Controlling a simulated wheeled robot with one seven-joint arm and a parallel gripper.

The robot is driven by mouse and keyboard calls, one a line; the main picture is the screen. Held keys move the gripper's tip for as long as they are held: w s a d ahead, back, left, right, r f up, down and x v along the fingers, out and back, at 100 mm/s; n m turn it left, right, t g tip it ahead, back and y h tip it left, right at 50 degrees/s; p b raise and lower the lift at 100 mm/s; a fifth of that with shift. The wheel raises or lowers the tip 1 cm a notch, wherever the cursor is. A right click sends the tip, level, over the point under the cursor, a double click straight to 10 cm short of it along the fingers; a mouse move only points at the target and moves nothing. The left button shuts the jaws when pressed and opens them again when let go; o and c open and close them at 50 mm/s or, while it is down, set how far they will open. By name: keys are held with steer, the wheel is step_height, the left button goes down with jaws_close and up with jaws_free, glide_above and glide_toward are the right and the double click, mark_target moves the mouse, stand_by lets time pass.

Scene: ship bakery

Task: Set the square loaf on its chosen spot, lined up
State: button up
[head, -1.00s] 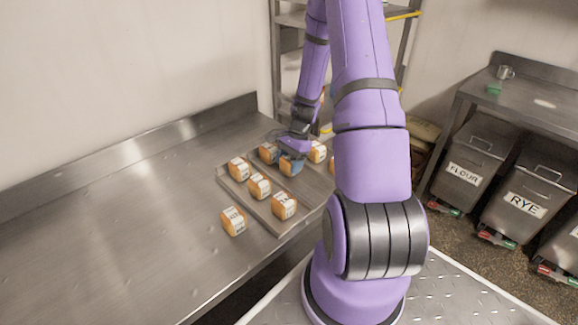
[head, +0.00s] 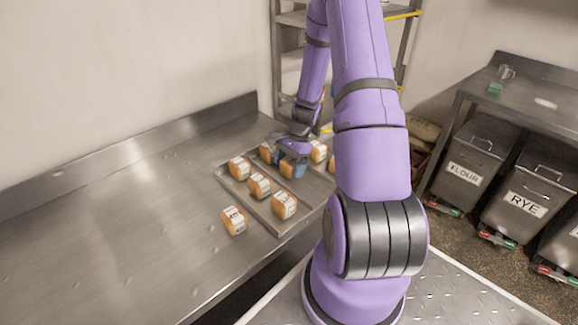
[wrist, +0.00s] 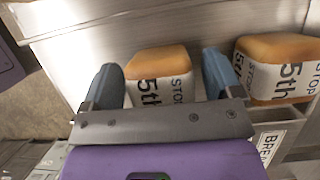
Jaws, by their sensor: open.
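My gripper (head: 293,163) is over the far part of a metal tray (head: 257,208) in the head view. In the wrist view my gripper (wrist: 162,72) has its two blue fingers apart, one on each side of an orange-brown loaf (wrist: 158,60) with a white "5th STOP" band. A narrow gap shows on the loaf's right; on its left I cannot tell if the finger touches. In the head view this loaf (head: 287,170) is partly hidden by the fingers. I cannot tell which loaf the task means.
Several similar loaves stand on the tray, including a near one (head: 284,204). A second loaf (wrist: 280,68) stands right of the fingers in the wrist view. One loaf (head: 233,220) sits off the tray on the steel counter (head: 120,230), which is clear to the left.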

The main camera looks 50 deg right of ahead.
steer(key=v, duration=1.2)
steer(key=a+r+n+h, duration=0.1)
steer(key=a+r+n, duration=0.3)
steer(key=a+r, duration=0.45)
steer(key=s+a+r+n+t+h, duration=0.1)
steer(key=s+a+r+n, duration=0.35)
steer(key=a+r, duration=0.35)
steer(key=s+a+r+n+t+h, duration=0.2)
steer(key=s+a+r+n, duration=0.3)
steer(key=r, duration=0.4)
steer(key=s+a+r+n+t, duration=0.2)
steer(key=s+a+n, duration=0.3)
steer(key=s, duration=0.3)
steer(key=shift+s+a+r, duration=0.3)
steer(key=shift+a+r, duration=0.1)
steer(key=shift+r, duration=0.4)
